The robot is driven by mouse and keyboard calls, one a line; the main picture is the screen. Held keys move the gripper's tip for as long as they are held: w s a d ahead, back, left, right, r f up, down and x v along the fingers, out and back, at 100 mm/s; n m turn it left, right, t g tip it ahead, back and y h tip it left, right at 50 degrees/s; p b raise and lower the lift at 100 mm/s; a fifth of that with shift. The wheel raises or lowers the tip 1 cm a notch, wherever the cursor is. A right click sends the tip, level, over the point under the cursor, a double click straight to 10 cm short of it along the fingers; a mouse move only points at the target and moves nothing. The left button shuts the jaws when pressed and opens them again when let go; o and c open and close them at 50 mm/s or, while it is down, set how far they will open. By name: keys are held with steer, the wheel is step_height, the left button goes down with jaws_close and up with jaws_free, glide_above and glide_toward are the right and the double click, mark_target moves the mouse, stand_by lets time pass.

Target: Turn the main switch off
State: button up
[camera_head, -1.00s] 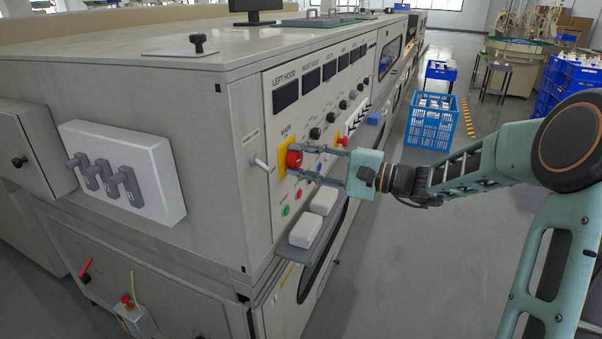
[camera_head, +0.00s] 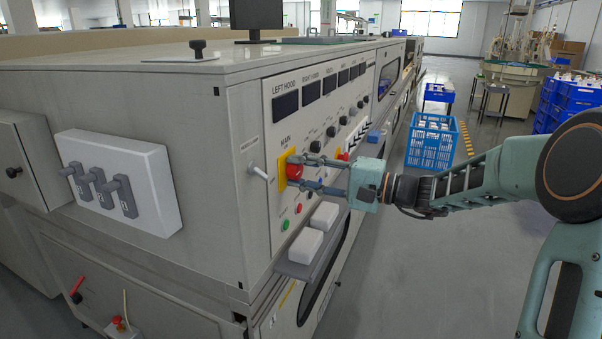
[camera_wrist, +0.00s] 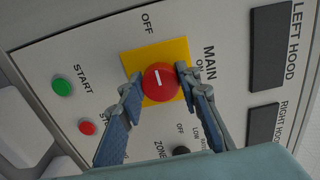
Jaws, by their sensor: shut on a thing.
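The main switch (camera_head: 294,169) is a red round knob on a yellow plate on the machine's front panel, below the "MAIN" label. In the wrist view my gripper's fingertips (camera_wrist: 159,84) close on the knob's two sides.
Green start (camera_wrist: 62,88) and red stop (camera_wrist: 87,128) buttons sit near the knob. A metal toggle (camera_head: 259,171) sticks out left of the panel. White boxes (camera_head: 306,245) stand on a ledge below. A blue crate (camera_head: 432,142) stands on the floor behind my arm.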

steer(key=o, duration=1.1)
steer(key=shift+d, duration=0.1)
steer(key=v, duration=1.2)
